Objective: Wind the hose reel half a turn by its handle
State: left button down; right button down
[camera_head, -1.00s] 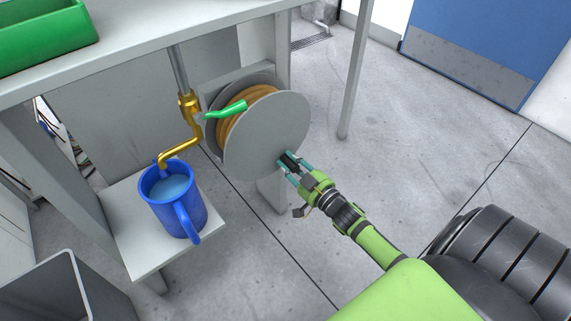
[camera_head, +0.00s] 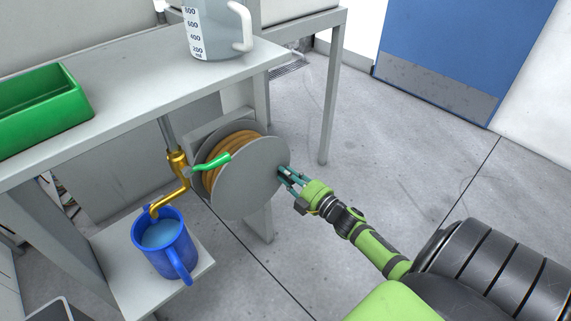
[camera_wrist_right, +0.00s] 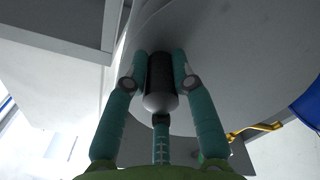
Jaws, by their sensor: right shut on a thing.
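The hose reel (camera_head: 252,178) is a grey disc with orange hose (camera_head: 222,160) wound behind it, mounted under the bench edge. Its dark handle (camera_wrist_right: 160,82) sticks out from the disc face; in the head view it sits near the disc's right edge. My right gripper (camera_head: 287,176) is shut on the handle, and the wrist view shows teal fingers on both sides of it. The handle's rounded end points toward the wrist camera. My left gripper is not in view.
A brass tap (camera_head: 178,172) with a green lever (camera_head: 212,164) is left of the reel. A blue jug (camera_head: 166,246) of liquid stands below it on a low shelf (camera_head: 207,262). A measuring jug (camera_head: 208,30) and green tray (camera_head: 40,112) are on the bench. Floor at right is clear.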

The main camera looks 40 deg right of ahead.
jog(key=shift+d+r+n+p, duration=0.35)
jog(key=shift+r+n+p, duration=0.1)
jog(key=shift+r+n, duration=0.2)
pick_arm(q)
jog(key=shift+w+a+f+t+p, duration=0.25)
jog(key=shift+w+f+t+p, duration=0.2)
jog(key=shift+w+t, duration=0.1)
pick_arm(e)
jog(key=shift+d+r, duration=0.1)
jog(key=shift+r, duration=0.5)
jog(key=shift+r, duration=0.1)
jog(key=c, duration=1)
grip_release()
jog(key=shift+c, duration=0.2)
jog(key=shift+s, duration=0.25)
jog(key=s, duration=1.1)
jog(key=shift+s+d, duration=0.25)
jog(key=shift+d, duration=0.1)
